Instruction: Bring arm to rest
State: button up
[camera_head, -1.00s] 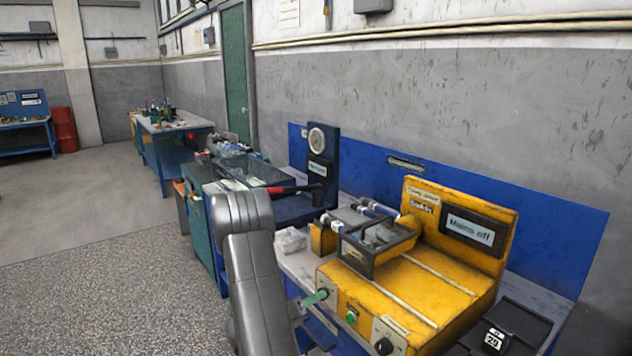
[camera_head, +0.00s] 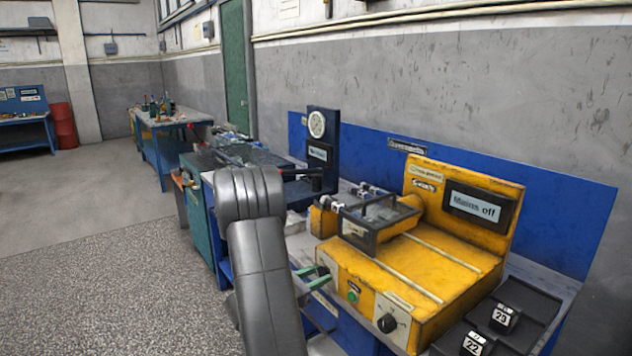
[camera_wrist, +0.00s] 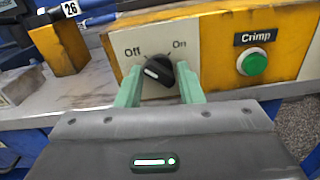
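My gripper (camera_wrist: 160,88) shows two pale green fingers in the wrist view, spread apart. Between them, beyond the tips, is a black rotary knob (camera_wrist: 158,72) with a white mark, under the labels "Off" and "On". I cannot tell whether a finger touches the knob. In the head view my gripper (camera_head: 318,278) is at the left front of the yellow crimping machine (camera_head: 440,262), low beside its front panel. My grey arm stands in front of the bench. The machine's display (camera_head: 474,207) reads "Mains off".
A green "Crimp" button (camera_wrist: 252,64) is right of the knob. A black guard frame (camera_head: 378,222) sits on the machine. Numbered tags stand by black trays (camera_head: 528,300) at the lower right. A gauge stand (camera_head: 322,150) is behind. The floor at left is clear.

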jog(key=shift+m+b, duration=1.3)
jog(key=shift+m, duration=1.5)
jog(key=shift+r, duration=0.1)
